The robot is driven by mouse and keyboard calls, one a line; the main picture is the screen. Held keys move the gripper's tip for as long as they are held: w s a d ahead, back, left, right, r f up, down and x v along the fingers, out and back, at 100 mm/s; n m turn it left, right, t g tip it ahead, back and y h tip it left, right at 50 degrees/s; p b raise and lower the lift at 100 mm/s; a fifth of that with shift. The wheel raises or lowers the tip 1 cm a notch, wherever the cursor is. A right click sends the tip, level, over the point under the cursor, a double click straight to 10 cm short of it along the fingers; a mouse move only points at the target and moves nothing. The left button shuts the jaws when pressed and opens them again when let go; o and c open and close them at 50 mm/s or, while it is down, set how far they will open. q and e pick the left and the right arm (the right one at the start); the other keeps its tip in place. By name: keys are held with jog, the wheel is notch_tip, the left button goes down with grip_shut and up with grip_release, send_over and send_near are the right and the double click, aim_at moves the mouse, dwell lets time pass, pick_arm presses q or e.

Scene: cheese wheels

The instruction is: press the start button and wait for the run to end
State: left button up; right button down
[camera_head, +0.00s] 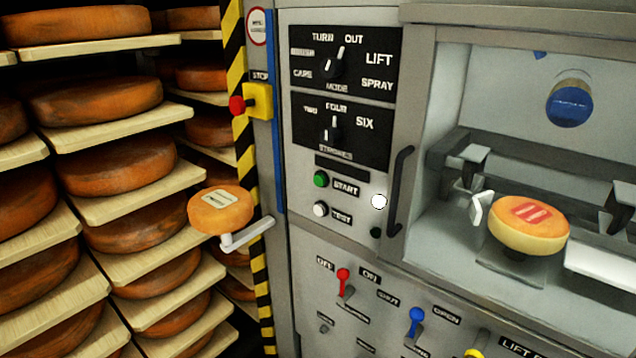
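The green start button (320,179) is on the grey machine's front panel, left of the START label. Nothing covers it or touches it. A white test button (320,209) is just below it. A round white spot, perhaps a lamp (379,201), shows to the right. The mode knob (333,67) points up, slightly right, towards OUT. The strokes knob (331,131) points up towards FOUR. Inside the machine's chamber, a pale orange cheese wheel with a red label (530,223) sits on a small support. Neither of my grippers is in view.
A red stop button (237,105) on a yellow box is at the left. A small cheese wheel (221,210) rests by a white bracket (247,236). Shelves of brown wheels (117,162) fill the left. A black door handle (399,190) and red (343,276) and blue (416,318) levers are nearby.

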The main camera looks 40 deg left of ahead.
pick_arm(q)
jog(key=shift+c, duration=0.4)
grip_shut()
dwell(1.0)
